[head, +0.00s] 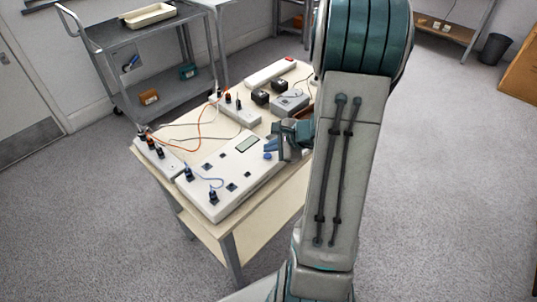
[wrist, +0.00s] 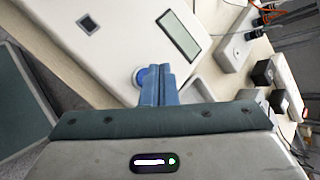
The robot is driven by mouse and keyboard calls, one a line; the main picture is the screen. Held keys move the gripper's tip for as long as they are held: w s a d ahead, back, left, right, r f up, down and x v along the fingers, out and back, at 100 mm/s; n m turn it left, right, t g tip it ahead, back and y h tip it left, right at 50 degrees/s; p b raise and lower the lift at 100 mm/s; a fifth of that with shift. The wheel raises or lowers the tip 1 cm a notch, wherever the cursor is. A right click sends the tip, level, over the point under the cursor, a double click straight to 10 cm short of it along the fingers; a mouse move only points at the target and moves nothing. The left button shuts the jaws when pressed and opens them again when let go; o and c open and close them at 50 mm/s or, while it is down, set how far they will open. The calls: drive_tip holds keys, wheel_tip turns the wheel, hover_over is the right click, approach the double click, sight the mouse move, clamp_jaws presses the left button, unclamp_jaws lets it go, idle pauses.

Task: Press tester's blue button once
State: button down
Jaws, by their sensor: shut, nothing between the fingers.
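The tester (head: 250,168) is a flat white box with a grey display, several dark sockets and a blue button (head: 267,156) near its right end. In the wrist view the tester (wrist: 125,45) fills the upper middle, and the round blue button (wrist: 138,78) shows just left of the fingers, partly covered by them. My gripper (head: 271,144) has blue fingers and is over the tester's right end, close beside the button. In the wrist view my gripper (wrist: 160,72) is shut and empty. I cannot tell whether the fingertips touch the tester or button.
The wooden table (head: 268,208) also holds white power strips, black adapters (head: 261,97), a grey box (head: 289,103) and orange and grey cables behind the tester. A grey cart (head: 150,45) stands behind at left. The floor to the left is clear.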

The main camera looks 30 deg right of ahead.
sight(271, 157)
drive_tip(key=shift+f, duration=0.1)
idle(0.3)
drive_tip(key=shift+f+b, duration=0.4)
drive_tip(key=shift+b, duration=0.35)
drive_tip(key=shift+f+b, duration=0.35)
drive_tip(key=shift+b, duration=0.1)
idle(0.4)
drive_tip(key=shift+r, duration=0.2)
drive_tip(key=shift+r+p, duration=0.45)
drive_tip(key=shift+r, duration=0.2)
drive_tip(key=shift+r+p, duration=1.85)
drive_tip(key=shift+r, duration=0.7)
drive_tip(key=shift+s+f, duration=0.1)
